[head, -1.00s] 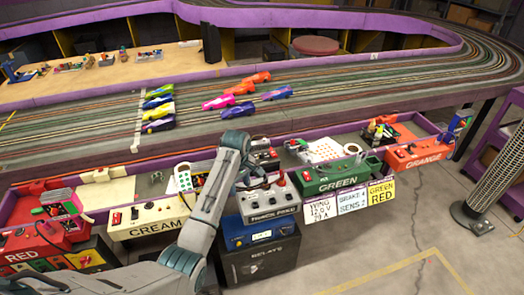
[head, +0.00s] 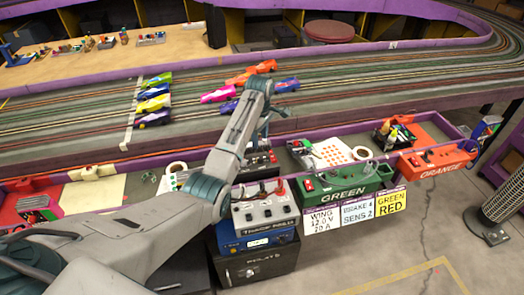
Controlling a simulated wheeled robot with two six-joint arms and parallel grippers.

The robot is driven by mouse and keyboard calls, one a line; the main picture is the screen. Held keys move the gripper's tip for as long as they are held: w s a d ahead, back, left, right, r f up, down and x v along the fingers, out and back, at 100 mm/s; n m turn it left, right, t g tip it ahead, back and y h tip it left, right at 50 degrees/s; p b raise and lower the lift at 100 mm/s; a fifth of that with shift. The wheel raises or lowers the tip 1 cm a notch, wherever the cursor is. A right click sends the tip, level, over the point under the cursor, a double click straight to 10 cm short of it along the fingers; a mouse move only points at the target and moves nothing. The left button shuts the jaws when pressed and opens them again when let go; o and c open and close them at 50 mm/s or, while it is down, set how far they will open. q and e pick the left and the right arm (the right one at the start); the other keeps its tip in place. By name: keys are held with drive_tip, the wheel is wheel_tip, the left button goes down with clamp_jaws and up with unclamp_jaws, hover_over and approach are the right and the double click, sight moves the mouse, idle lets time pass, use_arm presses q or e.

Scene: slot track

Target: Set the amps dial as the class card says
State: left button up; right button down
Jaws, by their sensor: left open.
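The class card (head: 321,219) hangs on the front of the driver stations; it reads "WING", "12.0 V" and what looks like "20 A". To its left is a grey panel (head: 265,212) with knobs and switches and a blurred label. Under it sits a blue power unit (head: 229,243) with a small lit display. I cannot tell which control is the amps dial, and its setting is not readable. My left gripper (head: 263,138) is open and empty, above and behind the grey panel, apart from it. My forearm hides part of the stations. My right gripper is not in view.
Beside the class card hang a brake and sens card (head: 356,210) and a green/red card (head: 391,202). The green station (head: 345,190) and orange station (head: 437,160) stand to the right. Several slot cars (head: 217,96) sit on the track behind. A dark cabinet (head: 262,267) is below.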

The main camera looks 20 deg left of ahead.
use_arm(q)
hover_over(260, 157)
drive_tip(key=f, duration=0.5)
drive_tip(key=shift+s+p, duration=0.2)
drive_tip(key=shift+p, duration=0.1)
drive_tip(key=shift+w+f, duration=0.1)
drive_tip(key=shift+f, duration=1.85)
drive_tip(key=shift+c, duration=0.8)
drive_tip(key=c, duration=0.4)
clamp_jaws()
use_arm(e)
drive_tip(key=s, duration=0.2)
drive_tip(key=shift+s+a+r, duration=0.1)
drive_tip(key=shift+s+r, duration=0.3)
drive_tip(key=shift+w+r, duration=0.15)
